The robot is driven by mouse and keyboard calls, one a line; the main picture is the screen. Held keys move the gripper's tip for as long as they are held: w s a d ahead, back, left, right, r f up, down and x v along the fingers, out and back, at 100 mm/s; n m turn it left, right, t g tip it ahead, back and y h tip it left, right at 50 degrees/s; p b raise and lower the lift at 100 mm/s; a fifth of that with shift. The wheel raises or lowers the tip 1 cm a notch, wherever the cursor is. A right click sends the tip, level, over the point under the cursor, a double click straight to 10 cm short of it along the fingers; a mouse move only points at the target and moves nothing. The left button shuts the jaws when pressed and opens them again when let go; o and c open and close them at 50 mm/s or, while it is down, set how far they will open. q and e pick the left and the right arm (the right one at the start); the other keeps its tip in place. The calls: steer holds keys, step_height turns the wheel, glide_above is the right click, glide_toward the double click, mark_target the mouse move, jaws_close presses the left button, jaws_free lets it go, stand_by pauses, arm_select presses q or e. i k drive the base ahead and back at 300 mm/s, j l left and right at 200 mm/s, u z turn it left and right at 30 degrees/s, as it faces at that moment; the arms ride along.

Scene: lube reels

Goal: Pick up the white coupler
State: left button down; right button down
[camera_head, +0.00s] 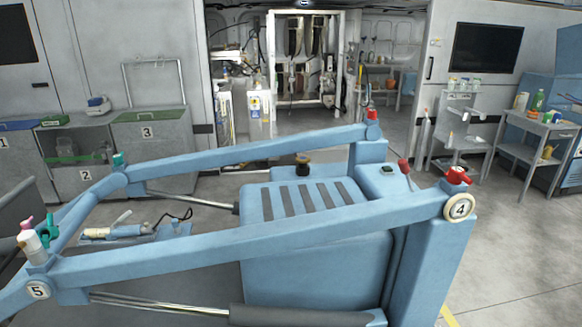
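I cannot single out the white coupler with certainty. A small white fitting with a pink top (30,238) stands upright at the far left, on the near end of the blue frame by the round label 5. A green fitting (45,229) is right beside it. A whitish, elongated handheld piece (98,232) lies on a blue surface (172,236) behind the near beam, with a dark hose or cable beside it. Neither of my grippers shows in the head view.
A large blue machine with long beams (255,238) fills the foreground; label 4 (459,207) marks its right end. Grey bins (155,133) stand behind left, a cart (530,140) at right. Floor is clear at lower right (530,265).

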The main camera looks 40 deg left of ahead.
mark_target(29, 241)
steer(key=u, duration=2.95)
